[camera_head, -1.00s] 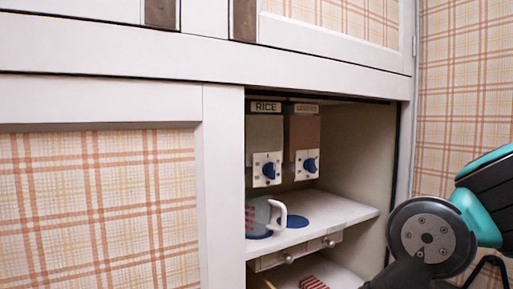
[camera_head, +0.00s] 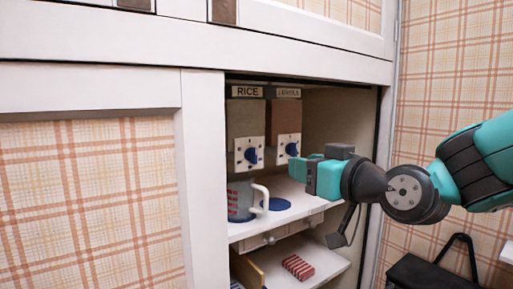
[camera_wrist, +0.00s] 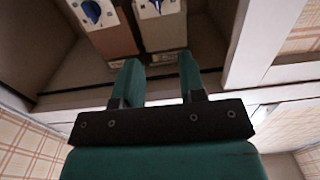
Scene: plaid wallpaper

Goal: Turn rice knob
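In the head view the rice dispenser (camera_head: 245,118) hangs in the open cupboard under its RICE label (camera_head: 247,91). Its blue rice knob (camera_head: 251,156) sits on a white plate. The lentils dispenser (camera_head: 288,115) with a like blue knob (camera_head: 292,149) is just to its right. My gripper (camera_head: 303,172) is at the cupboard opening, right of and slightly below the knobs, apart from the rice knob. The wrist view shows its two teal fingers (camera_wrist: 159,68) spread with nothing between them. Both dispensers show upside down at its top; the rice dispenser (camera_wrist: 160,32) is partly cut off.
A measuring cup (camera_head: 240,201) with red marks stands on the white shelf (camera_head: 265,229) below the rice dispenser. A blue disc (camera_head: 276,204) lies beside it. A red striped item (camera_head: 298,267) is on the lower shelf. The cupboard frame (camera_head: 203,180) borders the opening on the left.

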